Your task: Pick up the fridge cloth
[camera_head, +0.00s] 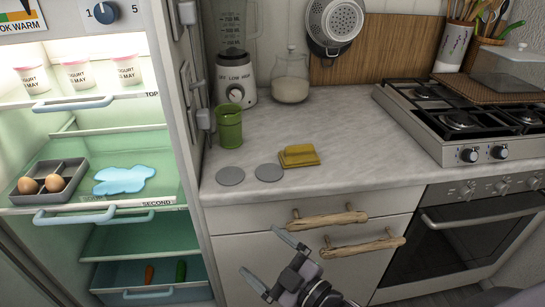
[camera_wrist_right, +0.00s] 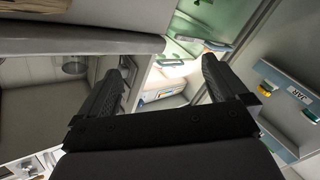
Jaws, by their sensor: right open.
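A yellow folded cloth (camera_head: 298,155) lies on the pale worktop (camera_head: 340,125), near its front edge and right of two grey discs. It looks like a thick folded pad. My right gripper (camera_head: 258,252) is open and empty, low in front of the drawers. It is below and in front of the cloth, well apart from it. In the right wrist view my gripper (camera_wrist_right: 165,68) has its two dark fingers spread, with nothing between them. The cloth cannot be made out in that view. My left gripper is not in view.
The open fridge at left has a blue spill (camera_head: 124,179) beside an egg tray (camera_head: 48,183). A green cup (camera_head: 229,126) and blender (camera_head: 235,78) stand behind the discs (camera_head: 269,172). Driftwood handles (camera_head: 327,220) jut from the drawers. A gas hob (camera_head: 460,120) is at right.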

